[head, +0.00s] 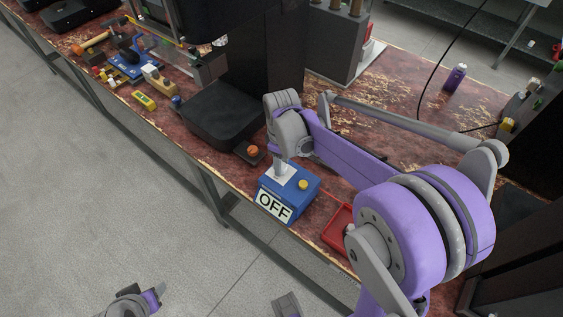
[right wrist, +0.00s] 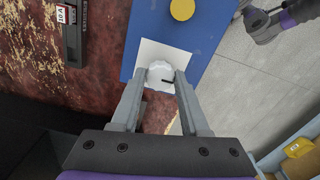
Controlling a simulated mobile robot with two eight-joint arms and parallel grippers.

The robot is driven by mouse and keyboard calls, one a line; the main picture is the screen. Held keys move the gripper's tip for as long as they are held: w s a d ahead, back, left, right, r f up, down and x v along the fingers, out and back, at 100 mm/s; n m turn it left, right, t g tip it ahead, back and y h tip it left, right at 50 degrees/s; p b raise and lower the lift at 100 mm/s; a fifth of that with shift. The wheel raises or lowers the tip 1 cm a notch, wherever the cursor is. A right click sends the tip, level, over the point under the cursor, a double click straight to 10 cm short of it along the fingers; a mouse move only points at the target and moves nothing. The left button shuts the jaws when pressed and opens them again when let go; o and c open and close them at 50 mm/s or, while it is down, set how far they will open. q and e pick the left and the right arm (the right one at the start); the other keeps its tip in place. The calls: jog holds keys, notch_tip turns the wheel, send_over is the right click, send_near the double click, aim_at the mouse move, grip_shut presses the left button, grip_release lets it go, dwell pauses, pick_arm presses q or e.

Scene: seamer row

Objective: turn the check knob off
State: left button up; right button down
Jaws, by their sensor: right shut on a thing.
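The blue control box (head: 303,189) stands near the bench's front edge, with a large OFF label (head: 273,206) on its front and a yellow button (head: 303,184) on top. The check knob (right wrist: 160,74) is pale, with a dark pointer mark, on a white plate (right wrist: 177,53). In the head view my gripper hides the knob. My right gripper (right wrist: 161,80) comes down from above, its two fingers shut on the knob's sides. At the head view's lower edge part of my left arm (head: 135,302) shows; its finger state is unclear.
A red tray (head: 337,228) lies just right of the box. An orange-red button on a dark base (head: 252,151) sits behind it to the left, beside a black machine foot (head: 218,115). A purple can (head: 455,77) stands farther back. Open floor lies in front of the bench.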

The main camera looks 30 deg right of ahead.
dwell(0.3)
jog(key=shift+c, duration=2.1)
grip_release()
notch_tip(320, 180, up, 11)
jog(key=p, duration=0.1)
jog(key=shift+s, duration=0.1)
jog(key=s+a+f+m+t+p, duration=0.1)
jog(key=s+a+f+m+t, duration=0.1)
jog(key=s, duration=0.5)
jog(key=s+a+f+m+t+p, duration=0.2)
jog(key=s+a+m+t, duration=0.1)
jog(key=s, duration=0.5)
jog(key=shift+s+a+m+p, duration=0.25)
jog(key=shift+a+m+p, duration=0.05)
jog(key=shift+a+m, duration=0.7)
